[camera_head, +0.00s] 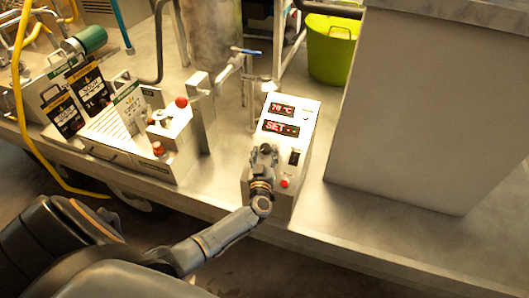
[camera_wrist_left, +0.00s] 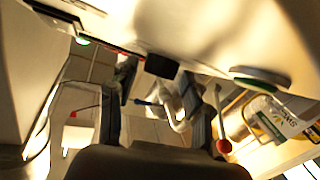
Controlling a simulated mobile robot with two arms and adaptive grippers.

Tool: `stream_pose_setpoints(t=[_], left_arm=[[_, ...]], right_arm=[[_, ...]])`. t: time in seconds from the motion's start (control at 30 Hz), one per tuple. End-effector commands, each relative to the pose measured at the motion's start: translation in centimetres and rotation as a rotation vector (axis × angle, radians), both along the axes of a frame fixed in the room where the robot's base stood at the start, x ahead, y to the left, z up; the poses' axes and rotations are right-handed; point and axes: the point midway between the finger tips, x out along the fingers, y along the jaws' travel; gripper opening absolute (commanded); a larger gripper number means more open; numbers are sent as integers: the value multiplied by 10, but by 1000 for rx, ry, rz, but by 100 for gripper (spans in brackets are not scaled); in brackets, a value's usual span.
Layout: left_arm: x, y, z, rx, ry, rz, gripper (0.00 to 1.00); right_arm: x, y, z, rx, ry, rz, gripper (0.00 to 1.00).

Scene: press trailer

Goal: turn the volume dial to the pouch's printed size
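A white control box (camera_head: 302,125) stands on the bench in the head view. It has a red display reading about 78 °C (camera_head: 282,110) and a lower red display starting with "SET" (camera_head: 281,128); its remaining characters are unclear. My left gripper (camera_head: 264,152) is over the box's lower front and covers part of its panel. In the left wrist view its two fingers (camera_wrist_left: 157,88) stand apart, with a small dark block (camera_wrist_left: 161,66) near their tips. I cannot tell whether this is the dial or whether the fingers touch it. Pouches (camera_head: 88,88) with black or white labels stand at the left; their sizes are unreadable.
A machine with red knobs (camera_head: 182,102) stands left of the control box. A tap with a blue lever (camera_head: 246,51) is behind it. A green bucket (camera_head: 330,55) is at the back. A large pale cabinet (camera_head: 430,110) bounds the right side. Bare bench lies along the front edge.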

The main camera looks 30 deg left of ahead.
Motion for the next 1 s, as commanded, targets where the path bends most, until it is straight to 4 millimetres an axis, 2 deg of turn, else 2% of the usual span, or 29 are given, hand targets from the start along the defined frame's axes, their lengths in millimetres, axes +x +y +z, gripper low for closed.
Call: stream_pose_setpoints(t=[0.3, 0.43, 0.57, 0.8, 1.0], left_arm=[[-1, 0, 0, 1, 0, -1, 59], [-9, -5, -1, -1, 2, -1, 59], [-29, -16, -1, -3, 3, -2, 59], [-74, -40, 0, -2, 3, -1, 59], [-98, -53, 1, -1, 2, 0, 59]], right_arm=[[1, -3, 0, -4, -2, 2, 40], [1, -3, 0, -3, -2, 2, 40], [1, -2, 0, -2, -1, 1, 40], [0, -1, 0, -1, 0, 1, 40], [0, -1, 0, -1, 0, 1, 40]])
